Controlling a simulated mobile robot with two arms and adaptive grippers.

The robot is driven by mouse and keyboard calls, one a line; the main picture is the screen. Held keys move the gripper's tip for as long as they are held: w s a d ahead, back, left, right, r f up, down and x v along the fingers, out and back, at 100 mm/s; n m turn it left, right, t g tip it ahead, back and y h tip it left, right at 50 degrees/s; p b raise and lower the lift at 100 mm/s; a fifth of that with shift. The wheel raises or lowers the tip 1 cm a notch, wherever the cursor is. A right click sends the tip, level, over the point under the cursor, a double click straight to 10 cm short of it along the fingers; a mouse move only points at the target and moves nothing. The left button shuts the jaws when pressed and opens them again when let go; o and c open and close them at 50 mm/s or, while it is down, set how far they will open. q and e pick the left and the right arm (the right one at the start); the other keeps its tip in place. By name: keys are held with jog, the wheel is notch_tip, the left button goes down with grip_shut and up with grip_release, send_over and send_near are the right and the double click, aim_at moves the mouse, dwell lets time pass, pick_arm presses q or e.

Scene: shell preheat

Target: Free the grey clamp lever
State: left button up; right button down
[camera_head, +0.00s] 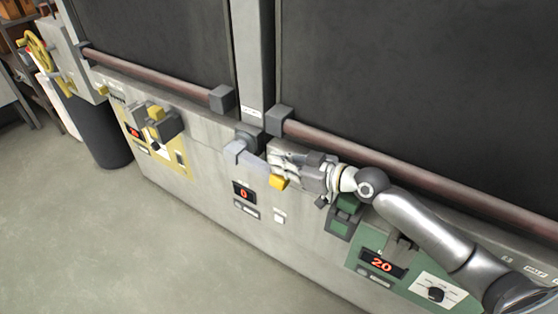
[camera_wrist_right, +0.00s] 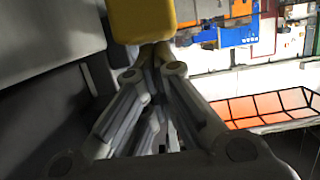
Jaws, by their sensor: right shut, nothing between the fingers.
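The grey clamp lever (camera_head: 252,159) is mounted on a dark pivot block at the foot of the central post. Its pale bar slants down to the right and has a yellow end (camera_head: 278,183). My right gripper (camera_head: 276,160) is shut and empty, with its fingertips right beside the bar, above the yellow end. Whether they touch it cannot be told. In the right wrist view, a yellow block (camera_wrist_right: 140,20) is just beyond the closed fingertips (camera_wrist_right: 152,55). My left gripper is not in view.
Behind are large dark panels with reddish horizontal rails (camera_head: 160,72). A green panel (camera_head: 400,270) reads 20, and a small display (camera_head: 244,192) reads 0. A yellow-framed panel (camera_head: 160,148) with a dark clamp is at left. A dark bin (camera_head: 100,130) stands beyond. The floor in front is clear.

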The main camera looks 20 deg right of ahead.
notch_tip(320, 180, up, 9)
jog(key=shift+r, duration=0.2)
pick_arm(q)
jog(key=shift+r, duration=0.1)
